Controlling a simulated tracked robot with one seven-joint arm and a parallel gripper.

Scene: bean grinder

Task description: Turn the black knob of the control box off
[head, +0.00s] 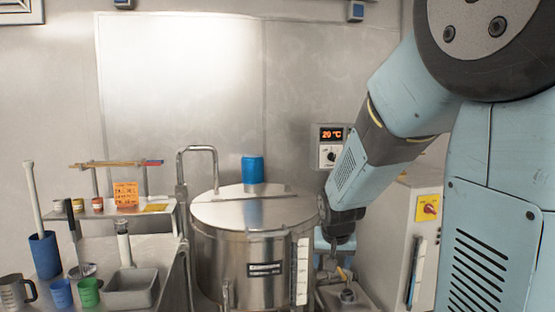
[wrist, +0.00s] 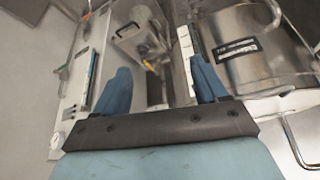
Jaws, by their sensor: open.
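The control box (head: 330,147) is on the back wall in the head view, just left of my forearm. It has a lit orange "20 °C" display, and below it a black knob (head: 331,157) on a white face. The knob's exact angle is too small to read. My gripper (wrist: 160,72) shows in the wrist view with its two blue fingers wide apart and nothing held between them. In the head view my wrist hangs below the box, beside the steel drum, pointing down. I cannot make out the control box in the wrist view.
The lidded steel drum (head: 250,245) stands left of my wrist, with a blue cap (head: 253,169) on top. A grey cabinet (head: 390,240) with a red knob (head: 430,209) on a yellow plate is on the right. A side table (head: 105,285) holds cups and tools at left.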

